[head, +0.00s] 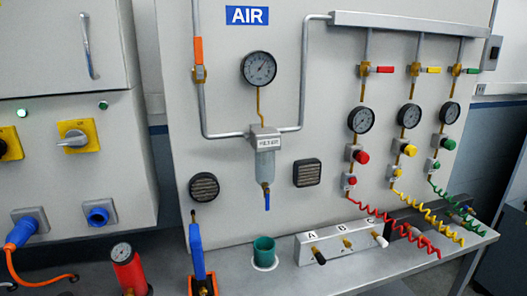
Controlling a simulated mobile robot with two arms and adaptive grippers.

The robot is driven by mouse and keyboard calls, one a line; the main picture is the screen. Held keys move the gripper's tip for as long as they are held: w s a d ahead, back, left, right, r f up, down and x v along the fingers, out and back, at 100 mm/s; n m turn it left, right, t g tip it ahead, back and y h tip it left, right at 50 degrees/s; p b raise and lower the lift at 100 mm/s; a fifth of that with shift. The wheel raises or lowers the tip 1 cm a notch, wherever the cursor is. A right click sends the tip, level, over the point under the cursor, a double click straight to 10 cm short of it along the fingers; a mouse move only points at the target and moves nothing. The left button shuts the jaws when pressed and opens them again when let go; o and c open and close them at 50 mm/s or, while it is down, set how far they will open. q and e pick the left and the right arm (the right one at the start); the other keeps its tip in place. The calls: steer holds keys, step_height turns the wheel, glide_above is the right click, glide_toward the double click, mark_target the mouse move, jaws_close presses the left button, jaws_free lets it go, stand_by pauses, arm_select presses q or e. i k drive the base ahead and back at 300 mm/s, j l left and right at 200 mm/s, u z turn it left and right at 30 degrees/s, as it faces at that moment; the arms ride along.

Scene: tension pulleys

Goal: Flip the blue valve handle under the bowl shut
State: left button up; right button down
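The clear filter bowl (265,166) hangs under a grey filter head (265,138) in the middle of the pale panel in the head view. The small blue valve handle (266,200) is below the bowl and points nearly straight down, in line with it. A bit of brass shows at its top. Neither of my grippers is in view, and nothing touches the handle.
A green cup (264,252) stands on the bench below the bowl. A blue-handled tool (196,251) stands upright to its left. A block marked A, B, C (342,244) lies right. Coiled hoses (392,216) hang farther right.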

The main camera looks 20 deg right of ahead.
mark_target(267, 190)
steer(key=i+l, duration=0.15)
steer(key=l, duration=0.25)
steer(key=i+l, duration=0.15)
steer(key=l, duration=0.2)
steer(key=i+l+z, duration=0.1)
steer(key=l, duration=0.3)
